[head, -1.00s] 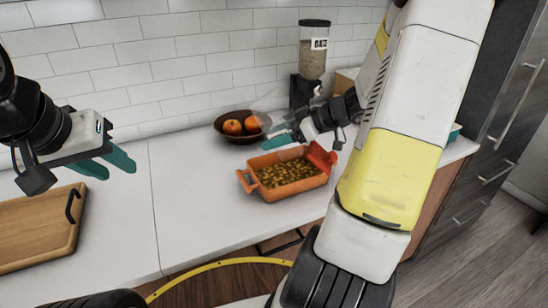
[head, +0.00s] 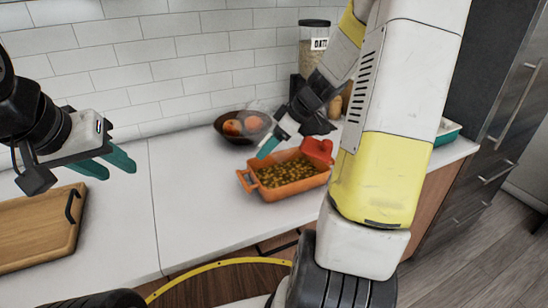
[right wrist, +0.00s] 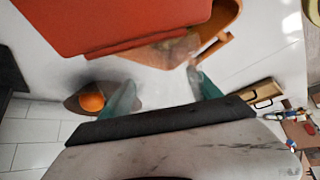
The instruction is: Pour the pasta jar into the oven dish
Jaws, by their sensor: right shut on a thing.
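The orange oven dish (head: 286,188) stands on the white counter, with many small yellow-green pasta pieces (head: 285,172) in it. My right gripper (head: 272,142) is above the dish's back edge, shut on what looks like the clear glass pasta jar (head: 257,121). The jar is faint and overlaps the fruit bowl; its tilt and contents cannot be told. In the right wrist view the fingers (right wrist: 162,95) show with a blurred clear shape between them, and the dish (right wrist: 228,22) lies beyond. My left gripper (head: 108,163) is open and empty at the left, above the counter.
A red object (head: 317,150) shows at the dish's right end and fills the top of the wrist view (right wrist: 140,20). A dark bowl with orange fruit (head: 231,127) stands behind the dish. An oats dispenser (head: 314,48) is at the back. A wooden board (head: 35,230) lies left; the counter between is clear.

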